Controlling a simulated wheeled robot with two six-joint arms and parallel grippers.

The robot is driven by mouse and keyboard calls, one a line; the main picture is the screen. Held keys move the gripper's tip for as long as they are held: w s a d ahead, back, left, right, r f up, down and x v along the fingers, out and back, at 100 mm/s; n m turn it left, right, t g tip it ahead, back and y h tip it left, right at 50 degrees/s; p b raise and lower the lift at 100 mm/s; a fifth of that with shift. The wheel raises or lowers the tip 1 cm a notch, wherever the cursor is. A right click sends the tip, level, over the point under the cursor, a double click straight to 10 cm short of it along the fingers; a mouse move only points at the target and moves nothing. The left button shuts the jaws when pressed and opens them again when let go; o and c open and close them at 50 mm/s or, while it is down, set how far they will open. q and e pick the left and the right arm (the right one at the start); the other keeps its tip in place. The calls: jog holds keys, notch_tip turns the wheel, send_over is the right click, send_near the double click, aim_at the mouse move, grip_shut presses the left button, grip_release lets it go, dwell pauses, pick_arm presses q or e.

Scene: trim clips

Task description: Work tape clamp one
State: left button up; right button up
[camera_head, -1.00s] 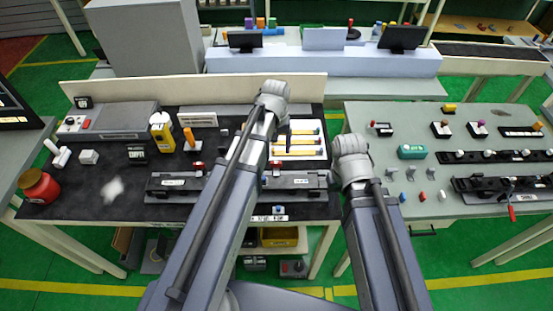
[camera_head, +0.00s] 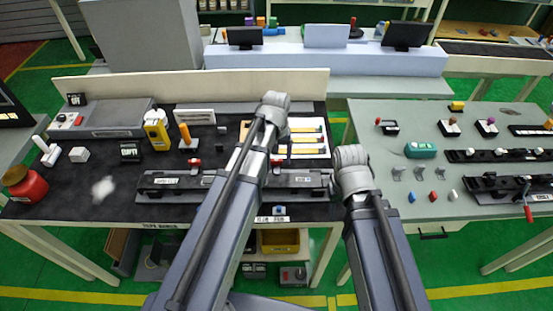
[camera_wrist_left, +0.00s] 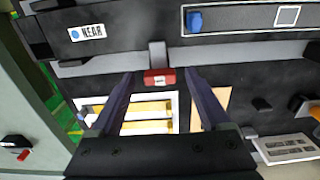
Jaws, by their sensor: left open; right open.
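In the left wrist view, my left gripper (camera_wrist_left: 159,74) is open, with two dark fingers reaching down to either side of a small red clamp tab (camera_wrist_left: 160,78). The tab sits on a grey bracket at the edge of the dark rail fixture (camera_wrist_left: 125,38), which has a NEAR label. I cannot tell whether either finger touches the tab. A second red tab (camera_head: 193,163) stands farther left on the rail (camera_head: 165,181) in the head view. My left arm hides its own gripper there. My right arm shows, but its gripper does not.
A white tray with yellow strips (camera_head: 312,148) lies behind the rail. A yellow bottle (camera_head: 156,132), an orange-handled tool (camera_head: 185,134) and a red jar (camera_head: 28,187) stand on the left. The grey right-hand table (camera_head: 420,112) holds small parts and more rails.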

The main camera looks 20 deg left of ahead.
pick_arm(q)
grip_shut()
dwell(0.5)
jog(key=shift+m, duration=0.3)
jog(key=m, duration=1.3)
dwell(0.5)
grip_release()
